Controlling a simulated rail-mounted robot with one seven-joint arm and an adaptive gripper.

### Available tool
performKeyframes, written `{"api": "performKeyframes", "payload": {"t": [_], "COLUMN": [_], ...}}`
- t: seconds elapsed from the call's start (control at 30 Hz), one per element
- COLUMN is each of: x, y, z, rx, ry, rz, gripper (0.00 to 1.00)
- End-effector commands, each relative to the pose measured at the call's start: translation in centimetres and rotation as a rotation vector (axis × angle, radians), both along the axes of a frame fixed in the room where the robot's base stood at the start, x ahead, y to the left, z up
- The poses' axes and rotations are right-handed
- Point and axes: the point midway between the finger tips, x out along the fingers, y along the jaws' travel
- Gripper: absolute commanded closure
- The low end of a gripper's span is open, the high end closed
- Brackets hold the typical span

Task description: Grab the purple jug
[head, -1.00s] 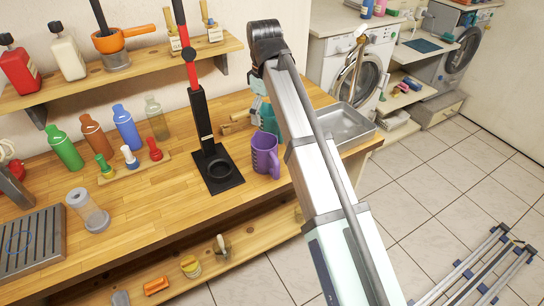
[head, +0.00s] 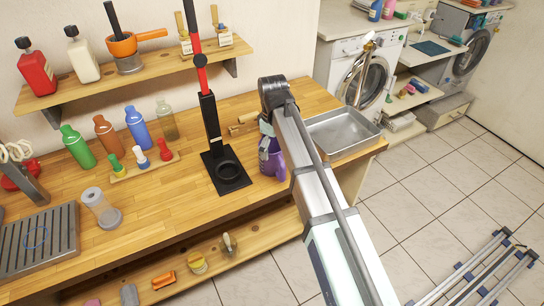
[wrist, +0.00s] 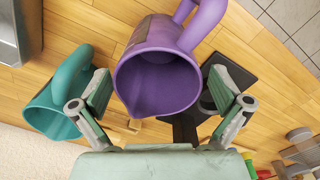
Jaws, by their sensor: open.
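The purple jug (head: 272,160) stands on the wooden workbench, partly hidden behind my arm in the head view. In the wrist view the purple jug (wrist: 158,80) is seen from above, its open mouth and spout toward me and its handle pointing away at the top. My gripper (wrist: 162,92) is open, with one finger on each side of the jug and gaps visible on both sides. In the head view my gripper is mostly hidden by the arm, just above the jug.
A teal jug (wrist: 60,105) is close by the left finger. A black press stand (head: 228,172) stands on the other side of the purple jug. A metal tray (head: 342,132) lies on the bench's right end.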

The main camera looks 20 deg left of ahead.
Motion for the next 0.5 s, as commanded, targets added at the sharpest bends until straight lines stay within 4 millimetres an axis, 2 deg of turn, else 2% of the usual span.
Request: {"api": "performKeyframes", "payload": {"t": [0.3,0.5], "x": [0.3,0.3], "y": [0.1,0.1], "z": [-3.3,-4.3], "rx": [-0.001,0.0], "ry": [0.001,0.0], "rz": [0.0,0.0], "gripper": [0.0,0.0]}}
